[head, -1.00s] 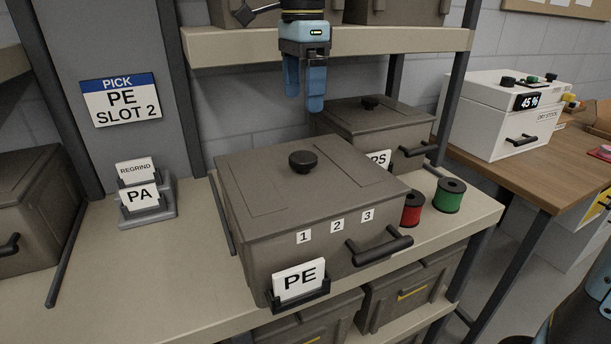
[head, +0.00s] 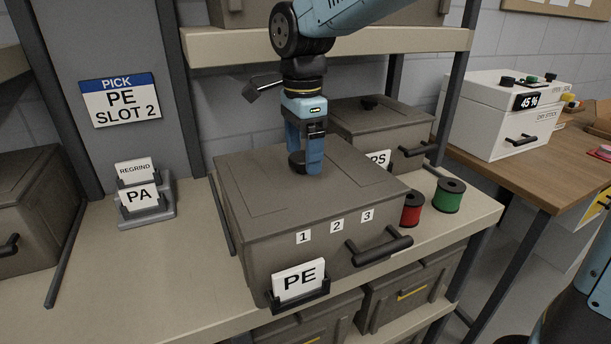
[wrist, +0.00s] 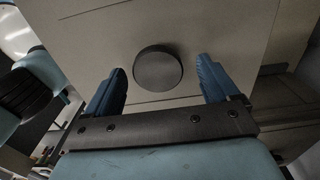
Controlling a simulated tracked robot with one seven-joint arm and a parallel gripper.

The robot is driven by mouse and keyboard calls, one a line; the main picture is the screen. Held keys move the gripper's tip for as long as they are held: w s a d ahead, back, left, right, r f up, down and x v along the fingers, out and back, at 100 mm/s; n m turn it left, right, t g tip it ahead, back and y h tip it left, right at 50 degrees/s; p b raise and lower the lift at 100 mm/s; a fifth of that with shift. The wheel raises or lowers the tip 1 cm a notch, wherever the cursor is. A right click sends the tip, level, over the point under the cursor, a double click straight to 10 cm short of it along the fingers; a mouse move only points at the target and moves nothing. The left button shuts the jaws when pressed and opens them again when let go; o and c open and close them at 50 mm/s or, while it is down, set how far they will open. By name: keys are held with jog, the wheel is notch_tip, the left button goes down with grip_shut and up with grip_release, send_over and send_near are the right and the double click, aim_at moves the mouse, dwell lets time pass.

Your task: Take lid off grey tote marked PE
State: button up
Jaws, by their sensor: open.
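The grey tote marked PE (head: 290,248) stands on the shelf, its flat lid (head: 353,178) on top and a PE card (head: 299,281) in a holder on its front. My gripper (head: 305,168) points down at the knob and is open. In the wrist view, gaps show between the knob and both fingers (wrist: 162,82).
A second grey tote marked PS (head: 383,133) stands close behind right. Red (head: 412,209) and green (head: 449,196) spools stand to the right. The upper shelf (head: 330,44) runs behind my arm.

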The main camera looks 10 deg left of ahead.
jog(key=shift+f, duration=0.1)
grip_shut()
dwell(0.8)
